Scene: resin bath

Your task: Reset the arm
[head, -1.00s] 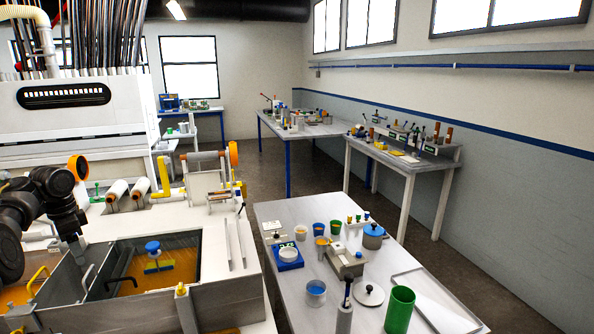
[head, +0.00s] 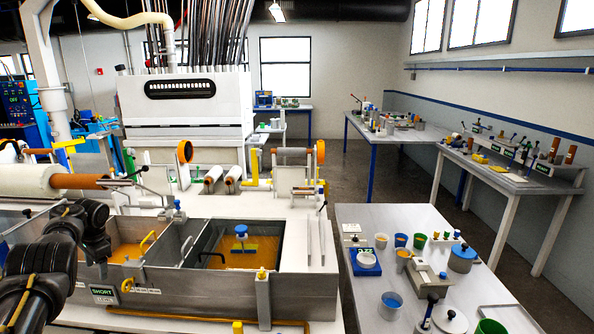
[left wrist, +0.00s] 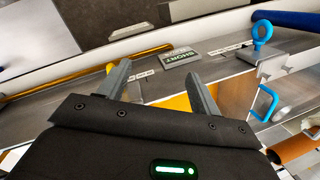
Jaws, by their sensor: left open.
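My left arm, black, comes in from the left in the head view, with its gripper (head: 104,268) low over the front left of the metal resin bath (head: 205,287). In the left wrist view the gripper (left wrist: 160,84) has its two grey fingers spread apart with nothing between them. The bath's front wall with a SHORT label (left wrist: 181,57) lies beyond the fingers. My right gripper is not in view.
A side table (head: 350,215) on the right carries cups, a scale and pots. Floor shows between the tables.

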